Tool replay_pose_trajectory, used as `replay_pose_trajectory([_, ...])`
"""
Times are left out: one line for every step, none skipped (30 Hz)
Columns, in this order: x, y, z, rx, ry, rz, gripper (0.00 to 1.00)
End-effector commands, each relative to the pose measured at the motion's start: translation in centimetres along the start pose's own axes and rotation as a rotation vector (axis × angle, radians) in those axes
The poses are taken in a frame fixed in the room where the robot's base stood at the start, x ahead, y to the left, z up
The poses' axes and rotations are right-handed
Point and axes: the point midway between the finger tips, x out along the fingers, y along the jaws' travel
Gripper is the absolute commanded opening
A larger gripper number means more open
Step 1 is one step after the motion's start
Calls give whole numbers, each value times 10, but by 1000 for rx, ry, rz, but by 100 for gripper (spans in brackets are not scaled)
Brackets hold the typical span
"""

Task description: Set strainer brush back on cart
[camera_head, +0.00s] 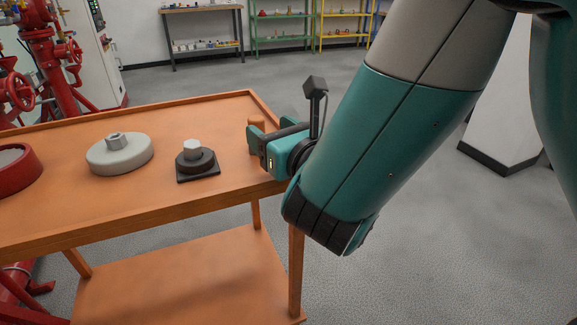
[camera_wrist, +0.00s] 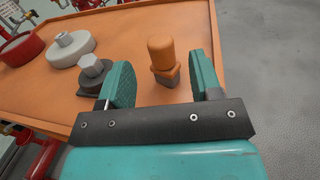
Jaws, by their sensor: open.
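The strainer brush is most likely the item with a rounded orange handle (camera_wrist: 162,53) and dark lower part. It stands upright on the orange cart top (camera_wrist: 140,20), near its right end. In the wrist view it shows between the two teal fingers of my gripper (camera_wrist: 163,78), which are open with space on both sides of it. In the head view, my gripper (camera_head: 268,138) is at the right edge of the cart (camera_head: 130,205), and only the orange top of the brush (camera_head: 257,121) shows behind it.
On the cart, a dark square base with a grey hex nut (camera_head: 197,163) sits closest to my gripper. A pale round disc (camera_head: 120,155) and a red round part (camera_head: 18,172) lie farther left. Red pipes and valves (camera_head: 45,45) stand behind left.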

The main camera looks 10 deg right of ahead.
Motion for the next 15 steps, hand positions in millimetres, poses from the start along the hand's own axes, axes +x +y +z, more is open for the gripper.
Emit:
replay_pose_trajectory([-12,1,-8,1,-3,4,59])
replay_pose_trajectory([-18,1,-8,1,-3,4,59])
replay_pose_trajectory([-26,0,-7,1,-4,3,59])
replay_pose_trajectory([-27,-1,-4,4,-8,-1,59])
replay_pose_trajectory([-30,-1,-3,4,-8,-4,59])
replay_pose_trajectory([-33,-1,-3,4,-9,-5,59])
replay_pose_trajectory([-36,-1,-2,5,-8,-4,59])
replay_pose_trajectory([-38,-1,-2,5,-8,-5,59])
replay_pose_trajectory([-41,-1,-2,4,-7,-5,59])
replay_pose_trajectory([-43,-1,-2,4,-6,-4,59])
replay_pose_trajectory([-45,-1,-2,3,-6,-3,59])
replay_pose_trajectory([-46,-1,-2,3,-4,-2,59])
replay_pose_trajectory([-48,0,-1,2,-4,-2,59])
replay_pose_trajectory([-49,0,-1,2,-3,-2,59])
replay_pose_trajectory([-50,0,-1,1,-2,-1,59])
